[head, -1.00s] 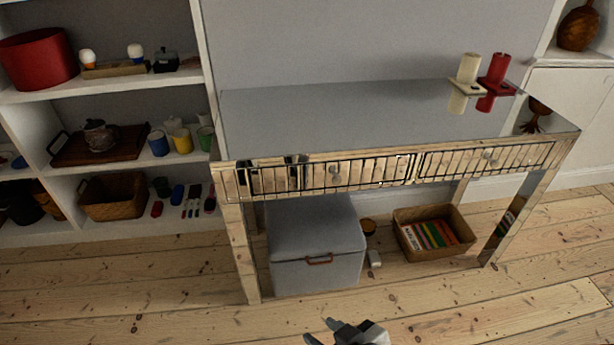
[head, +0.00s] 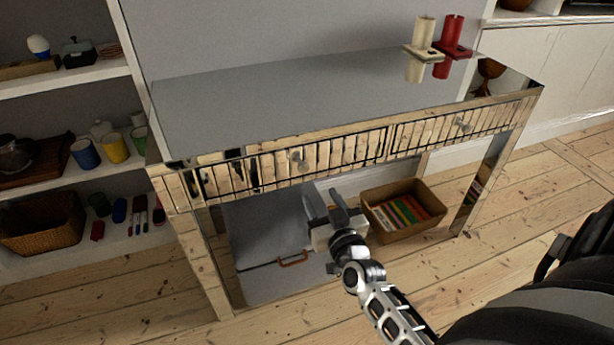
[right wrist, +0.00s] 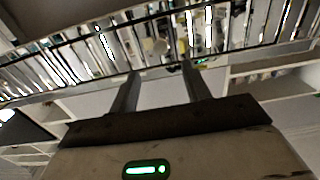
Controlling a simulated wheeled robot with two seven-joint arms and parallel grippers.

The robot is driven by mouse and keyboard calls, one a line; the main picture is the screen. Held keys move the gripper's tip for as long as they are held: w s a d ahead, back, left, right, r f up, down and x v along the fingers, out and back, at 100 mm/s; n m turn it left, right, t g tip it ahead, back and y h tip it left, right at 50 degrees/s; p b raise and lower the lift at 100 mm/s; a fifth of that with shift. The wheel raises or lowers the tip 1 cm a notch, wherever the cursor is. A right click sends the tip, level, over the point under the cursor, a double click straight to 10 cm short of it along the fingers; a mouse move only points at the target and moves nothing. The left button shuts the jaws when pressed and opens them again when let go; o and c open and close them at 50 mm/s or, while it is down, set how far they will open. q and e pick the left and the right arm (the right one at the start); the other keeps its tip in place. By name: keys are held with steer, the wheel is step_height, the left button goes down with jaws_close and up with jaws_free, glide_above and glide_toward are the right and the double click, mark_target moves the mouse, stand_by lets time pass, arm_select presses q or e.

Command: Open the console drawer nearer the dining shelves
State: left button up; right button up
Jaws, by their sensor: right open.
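The mirrored console (head: 300,100) has two drawers side by side, both looking closed. The left drawer (head: 235,175), nearer the dining shelves (head: 75,185), has a small round knob (head: 297,157). The right drawer (head: 425,135) has a similar knob (head: 463,125). My right gripper (head: 325,203) is open and empty, just below the left drawer's front and to the right of its knob in the head view. In the right wrist view the open fingers (right wrist: 160,78) point up toward the mirrored drawer front (right wrist: 75,55), with no clear contact. My left gripper is not in view.
Under the console are a grey box (head: 260,235), partly behind my gripper, and a basket of books (head: 375,205). Floorboards in front are clear.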

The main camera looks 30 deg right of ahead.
mark_target(304, 170)
steer(key=b+x, duration=0.1)
steer(key=x, duration=0.8)
steer(key=shift+w, duration=0.3)
jaws_close()
steer(key=shift+a, duration=0.1)
